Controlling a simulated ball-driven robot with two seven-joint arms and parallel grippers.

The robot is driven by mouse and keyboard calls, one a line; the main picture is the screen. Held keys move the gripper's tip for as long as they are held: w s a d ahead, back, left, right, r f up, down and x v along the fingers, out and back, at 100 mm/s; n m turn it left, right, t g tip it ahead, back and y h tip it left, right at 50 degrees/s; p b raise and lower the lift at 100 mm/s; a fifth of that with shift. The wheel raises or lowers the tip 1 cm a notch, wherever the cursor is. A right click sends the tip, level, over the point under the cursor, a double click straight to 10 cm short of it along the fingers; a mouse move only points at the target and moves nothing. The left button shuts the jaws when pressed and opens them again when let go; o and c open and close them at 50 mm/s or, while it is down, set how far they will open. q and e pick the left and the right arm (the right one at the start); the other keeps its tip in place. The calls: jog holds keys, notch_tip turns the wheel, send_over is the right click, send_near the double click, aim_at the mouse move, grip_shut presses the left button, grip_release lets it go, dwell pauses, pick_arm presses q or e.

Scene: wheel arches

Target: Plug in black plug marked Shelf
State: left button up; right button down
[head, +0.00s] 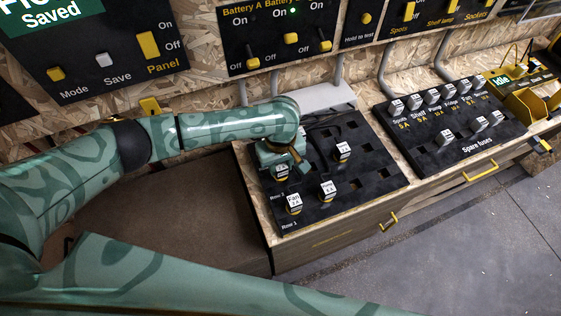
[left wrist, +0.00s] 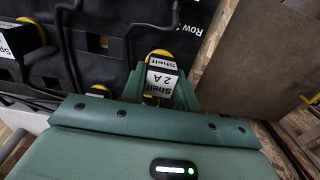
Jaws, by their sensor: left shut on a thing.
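The plug marked Shelf 2 A (left wrist: 161,78) is black with a white label and a yellow ring, and sits between the fingers of my left gripper (left wrist: 158,92) in the left wrist view. In the head view my left gripper (head: 284,163) is shut on this plug (head: 282,172) at the left side of the black socket board (head: 372,185), near the Row 2 mark. I cannot tell whether the plug is seated in a hole. My right gripper is not in view.
Other labelled plugs stand on the board: one at front left (head: 294,204), one at front middle (head: 328,190) and one farther back (head: 343,152). Dark cables lie behind the gripper. A fuse panel (head: 460,150) is at right, and switch panels (head: 100,50) line the wall.

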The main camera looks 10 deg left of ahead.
pick_arm(q)
jog(key=shift+f, duration=0.15)
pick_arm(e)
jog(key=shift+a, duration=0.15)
pick_arm(q)
jog(key=shift+f, duration=0.2)
jog(key=shift+f, duration=0.5)
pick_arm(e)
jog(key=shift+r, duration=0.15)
pick_arm(q)
jog(key=shift+f+p, duration=0.1)
jog(key=shift+p, duration=0.55)
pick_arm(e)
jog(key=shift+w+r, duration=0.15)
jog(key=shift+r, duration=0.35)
pick_arm(q)
jog(key=o, duration=1.6)
jog(key=shift+c, duration=0.2)
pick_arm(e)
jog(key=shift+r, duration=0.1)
pick_arm(q)
notch_tip(320, 180, up, 9)
jog(key=p, duration=1)
jog(key=shift+p, duration=0.3)
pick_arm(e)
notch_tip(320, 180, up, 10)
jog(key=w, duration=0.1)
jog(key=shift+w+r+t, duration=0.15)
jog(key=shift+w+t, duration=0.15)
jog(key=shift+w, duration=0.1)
